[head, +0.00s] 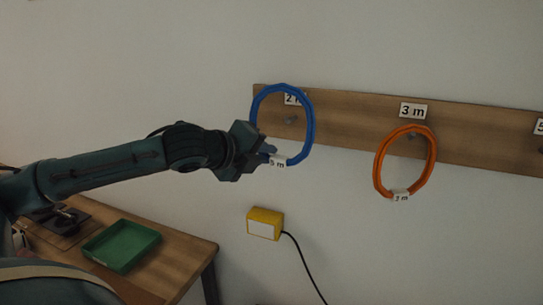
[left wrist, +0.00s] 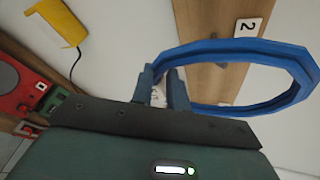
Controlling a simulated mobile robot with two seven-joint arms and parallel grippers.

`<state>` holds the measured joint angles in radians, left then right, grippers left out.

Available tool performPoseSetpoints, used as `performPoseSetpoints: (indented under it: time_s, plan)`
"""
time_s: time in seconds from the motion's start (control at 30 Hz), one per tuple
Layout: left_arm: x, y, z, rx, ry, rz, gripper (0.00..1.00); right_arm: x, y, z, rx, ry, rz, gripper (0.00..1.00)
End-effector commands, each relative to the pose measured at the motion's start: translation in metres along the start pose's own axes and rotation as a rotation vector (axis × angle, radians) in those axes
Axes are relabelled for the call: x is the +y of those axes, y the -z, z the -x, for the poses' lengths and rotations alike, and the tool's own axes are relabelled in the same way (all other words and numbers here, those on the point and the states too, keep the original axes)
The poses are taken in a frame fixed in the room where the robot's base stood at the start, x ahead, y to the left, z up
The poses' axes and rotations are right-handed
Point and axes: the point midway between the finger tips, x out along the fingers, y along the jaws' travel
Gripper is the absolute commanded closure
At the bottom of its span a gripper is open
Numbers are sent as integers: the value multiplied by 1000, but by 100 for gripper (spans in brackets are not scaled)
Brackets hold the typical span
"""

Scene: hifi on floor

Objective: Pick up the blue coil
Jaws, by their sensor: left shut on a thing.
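The blue coil (head: 313,128) is a ring with a white tag marked "5 m" at its bottom. My left gripper (head: 268,154) is shut on the lower left part of the coil, beside the tag. In the head view the ring stands in front of the left peg (head: 291,120) and the label "2 m", which it partly covers. I cannot tell whether it touches the peg. In the left wrist view the blue coil (left wrist: 290,98) reaches right from between the two fingers (left wrist: 165,88). My right gripper is not in view.
An orange coil (head: 378,172) tagged "3 m" hangs on a peg of the wooden wall board (head: 350,120), under a "3 m" label. A yellow box (head: 264,224) with a black cable is below. A green tray (head: 121,246) sits on the wooden table (head: 185,255) at lower left.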

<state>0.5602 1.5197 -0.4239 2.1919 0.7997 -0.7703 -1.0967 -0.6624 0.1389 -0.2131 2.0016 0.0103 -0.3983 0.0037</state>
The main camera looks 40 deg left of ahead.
Motion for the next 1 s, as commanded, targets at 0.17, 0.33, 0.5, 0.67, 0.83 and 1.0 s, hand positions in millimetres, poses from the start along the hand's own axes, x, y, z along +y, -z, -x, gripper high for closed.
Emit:
performPoseSetpoints:
  time_s: [0.17, 0.33, 0.5, 0.67, 0.83, 1.0]
  plan:
    - [11, 16, 30, -5, 0, -13, 100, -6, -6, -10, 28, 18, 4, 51]
    - [18, 31, 61, -5, 0, -10, 100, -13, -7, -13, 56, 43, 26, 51]
    - [29, 45, 89, -7, -3, -4, 100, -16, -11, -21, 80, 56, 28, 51]
    - [32, 48, 99, -4, -7, -3, 100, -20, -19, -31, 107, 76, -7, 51]
    - [29, 52, 107, -2, -3, -2, 100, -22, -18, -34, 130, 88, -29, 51]
    - [26, 54, 111, 0, 2, -1, 100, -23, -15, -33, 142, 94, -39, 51]
